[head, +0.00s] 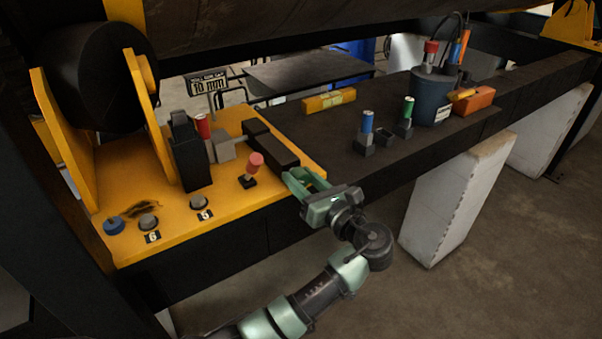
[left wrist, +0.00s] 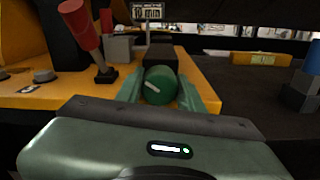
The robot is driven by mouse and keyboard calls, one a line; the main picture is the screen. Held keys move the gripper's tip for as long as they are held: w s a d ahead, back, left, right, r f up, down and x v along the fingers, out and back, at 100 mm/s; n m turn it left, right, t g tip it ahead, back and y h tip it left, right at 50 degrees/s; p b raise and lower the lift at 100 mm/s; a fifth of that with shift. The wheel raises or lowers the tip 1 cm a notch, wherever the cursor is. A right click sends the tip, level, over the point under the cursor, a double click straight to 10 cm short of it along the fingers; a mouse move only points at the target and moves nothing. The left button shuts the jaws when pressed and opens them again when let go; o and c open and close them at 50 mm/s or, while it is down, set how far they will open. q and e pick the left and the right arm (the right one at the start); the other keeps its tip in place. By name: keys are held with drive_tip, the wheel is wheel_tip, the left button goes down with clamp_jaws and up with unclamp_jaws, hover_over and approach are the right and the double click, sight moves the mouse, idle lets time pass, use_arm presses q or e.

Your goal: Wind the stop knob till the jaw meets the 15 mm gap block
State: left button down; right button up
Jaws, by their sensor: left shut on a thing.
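My left gripper (head: 297,180) is shut on a round green knob with a pale line (left wrist: 160,86), at the near end of a black slide housing (head: 272,146); the head view mostly hides the knob. A grey block (head: 221,147), apparently the jaw, stands at the far end of the slide. A red-capped piece (head: 202,126) stands between it and a black upright block (head: 184,155); I cannot tell whether they touch. A sign (head: 208,86) behind reads 10 mm, not 15. My right gripper is not in view.
A lever with a red grip (head: 255,162) leans close left of my gripper. Blue-capped (head: 367,122) and green-capped (head: 407,112) pieces stand in holders to the right. A yellow bar (head: 328,101), a dark bucket of tools (head: 430,97) and an orange box (head: 473,101) stand beyond.

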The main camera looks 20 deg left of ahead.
use_arm(q)
drive_tip(key=shift+m, duration=0.9)
drive_tip(key=c, duration=0.9)
unclamp_jaws()
drive_tip(key=shift+w+a, duration=0.1)
drive_tip(key=shift+f, duration=0.1)
